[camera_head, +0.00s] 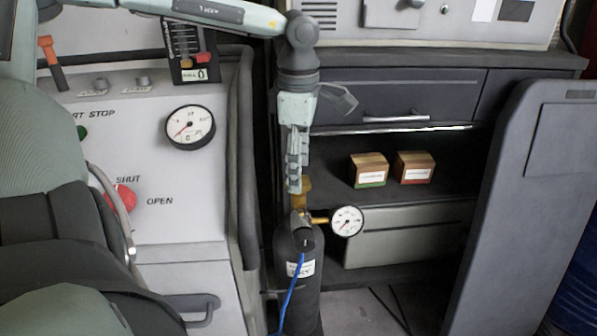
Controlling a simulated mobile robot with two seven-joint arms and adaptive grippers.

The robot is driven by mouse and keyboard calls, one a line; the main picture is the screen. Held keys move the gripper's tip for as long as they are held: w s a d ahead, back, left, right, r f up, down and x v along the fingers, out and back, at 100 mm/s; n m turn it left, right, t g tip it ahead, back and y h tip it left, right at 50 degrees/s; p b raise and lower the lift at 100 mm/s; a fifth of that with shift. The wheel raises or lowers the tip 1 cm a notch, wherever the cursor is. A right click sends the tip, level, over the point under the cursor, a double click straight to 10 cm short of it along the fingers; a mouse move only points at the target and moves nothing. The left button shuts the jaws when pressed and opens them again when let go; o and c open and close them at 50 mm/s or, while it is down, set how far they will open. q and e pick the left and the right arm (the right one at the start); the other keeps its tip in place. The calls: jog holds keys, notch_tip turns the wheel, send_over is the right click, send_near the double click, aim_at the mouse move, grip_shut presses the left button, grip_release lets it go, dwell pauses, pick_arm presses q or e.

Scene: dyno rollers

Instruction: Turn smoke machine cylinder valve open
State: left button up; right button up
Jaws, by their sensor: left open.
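The smoke machine cylinder (305,275) is dark and stands upright at the lower middle, with a white label. On its top sits a brass valve (304,198), with a round white pressure gauge (347,221) out to its right. A blue hose (289,295) runs down its front. My left gripper (295,182) points down from above, open, with its fingers seen edge-on right at the top of the valve. They hide part of the valve, and I cannot tell whether they touch it. My right gripper is not in view.
A light control panel (180,240) with a gauge (190,127) and a red knob (124,197) stands left. Two small boxes (368,170) (414,168) sit on a shelf behind right. A grey door panel (520,210) stands at the right.

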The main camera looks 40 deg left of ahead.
pick_arm(q)
jog(key=shift+f, duration=0.75)
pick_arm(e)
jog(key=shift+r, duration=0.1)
pick_arm(q)
jog(key=c, duration=1.2)
jog(key=shift+o, duration=0.2)
jog(key=shift+f+b, duration=0.15)
jog(key=shift+b, duration=0.3)
jog(key=shift+n+b, duration=0.85)
jog(key=shift+n, duration=0.05)
jog(key=shift+n+b, duration=0.5)
jog(key=shift+n, duration=0.2)
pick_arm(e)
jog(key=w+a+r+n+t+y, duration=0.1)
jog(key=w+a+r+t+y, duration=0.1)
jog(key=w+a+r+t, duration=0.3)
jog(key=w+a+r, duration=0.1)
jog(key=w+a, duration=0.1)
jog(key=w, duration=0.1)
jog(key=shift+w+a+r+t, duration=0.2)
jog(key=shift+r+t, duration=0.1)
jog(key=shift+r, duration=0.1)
